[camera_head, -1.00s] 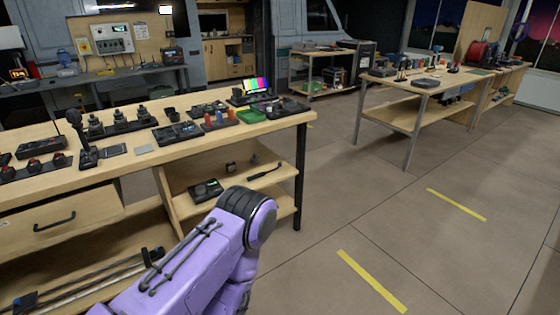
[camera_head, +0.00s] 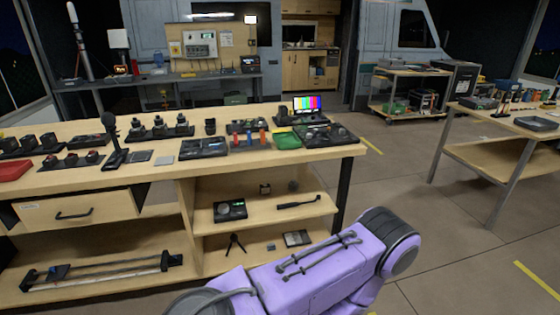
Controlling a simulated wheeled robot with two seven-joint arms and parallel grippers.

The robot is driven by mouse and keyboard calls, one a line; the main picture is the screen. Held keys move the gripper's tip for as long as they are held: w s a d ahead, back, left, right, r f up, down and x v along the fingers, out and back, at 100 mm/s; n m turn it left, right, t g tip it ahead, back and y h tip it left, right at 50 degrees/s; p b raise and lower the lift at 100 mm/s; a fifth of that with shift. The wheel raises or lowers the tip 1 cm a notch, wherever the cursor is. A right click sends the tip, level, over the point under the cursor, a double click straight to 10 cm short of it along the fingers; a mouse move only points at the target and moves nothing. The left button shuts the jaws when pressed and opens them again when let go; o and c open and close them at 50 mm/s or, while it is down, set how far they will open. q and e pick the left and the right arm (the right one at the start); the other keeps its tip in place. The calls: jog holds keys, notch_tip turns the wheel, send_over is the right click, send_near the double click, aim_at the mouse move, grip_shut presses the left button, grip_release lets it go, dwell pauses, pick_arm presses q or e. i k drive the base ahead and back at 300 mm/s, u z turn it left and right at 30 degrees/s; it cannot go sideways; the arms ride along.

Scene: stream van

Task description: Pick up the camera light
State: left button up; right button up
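I cannot say for certain which thing is the camera light. A small dark boxy item (camera_head: 264,189) sits on the upper shelf of the near workbench, but it is too small to identify. One of my purple arms crosses the bottom of the view in front of the bench. Neither of my grippers is in view.
The near workbench (camera_head: 330,155) carries several controllers, a microphone-like stand (camera_head: 113,145), a green tray (camera_head: 288,140) and a colour-bar screen (camera_head: 307,104). Its lower shelf holds a small tripod (camera_head: 235,243) and a slider rail (camera_head: 105,272). Floor is clear between it and the right-hand table (camera_head: 490,160).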

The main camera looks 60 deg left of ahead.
aim_at(265, 188)
jog(key=u, duration=0.25)
jog(key=i, duration=0.8)
jog(key=u, duration=1.2)
jog(key=i, duration=0.65)
jog(key=u, duration=0.55)
